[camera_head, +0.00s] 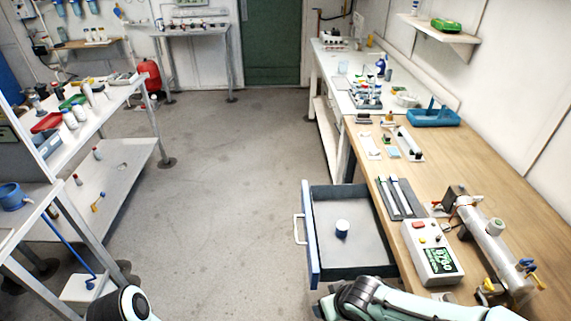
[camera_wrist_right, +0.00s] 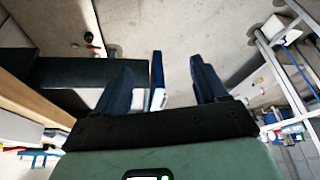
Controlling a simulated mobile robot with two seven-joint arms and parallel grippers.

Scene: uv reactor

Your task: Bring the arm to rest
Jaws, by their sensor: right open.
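My right arm (camera_head: 400,302) enters the head view at the bottom right, beside the open drawer; its gripper does not show there. In the right wrist view my right gripper (camera_wrist_right: 163,82) is open, its two dark fingers apart with nothing held. The blue drawer front (camera_wrist_right: 157,72) appears in the gap between the fingers, with a pale handle piece beside it. I cannot tell how far ahead of the fingertips it is. The drawer (camera_head: 350,268) is pulled out from the wooden bench, its white handle (camera_head: 298,229) facing left. My left gripper is not in view.
The wooden bench (camera_head: 480,165) carries a control box (camera_head: 432,252) and a metal reactor tube (camera_head: 490,240) near my right arm. Shelved tables (camera_head: 100,195) stand at left. The floor (camera_head: 230,190) between is clear.

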